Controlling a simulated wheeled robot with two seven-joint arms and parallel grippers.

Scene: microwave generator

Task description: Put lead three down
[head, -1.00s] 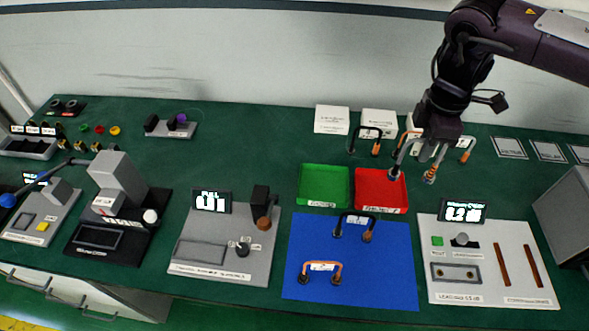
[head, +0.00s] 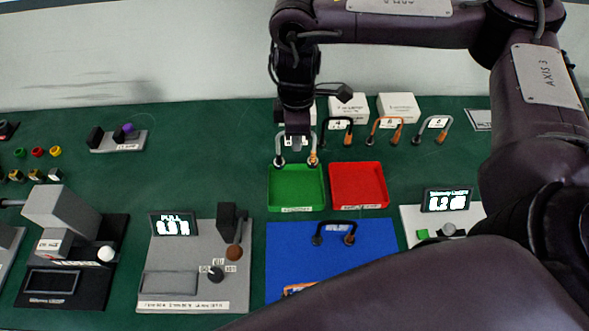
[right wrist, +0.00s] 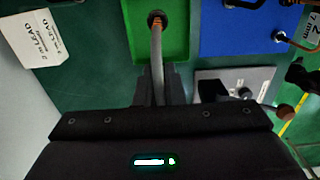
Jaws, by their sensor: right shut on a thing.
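My right gripper (head: 298,138) is shut on a grey lead (head: 281,146) with a dark end and a copper-coloured end. It points down at the back edge of the green tray (head: 297,205). The lead's ends show at the tray's back edge; I cannot tell if they touch anything. In the right wrist view the grey lead (right wrist: 157,60) runs out of the jaws (right wrist: 158,98), its copper-and-dark end over the green tray (right wrist: 181,40). The number on the held lead is not readable. My left gripper is not in view.
A red tray (head: 358,205) stands right of the green one. Several leads stand behind, including a black one (head: 337,122) and an orange one (head: 385,122). A blue mat (head: 290,250) with a black lead (head: 334,228) lies in front. My right arm hides the lower right.

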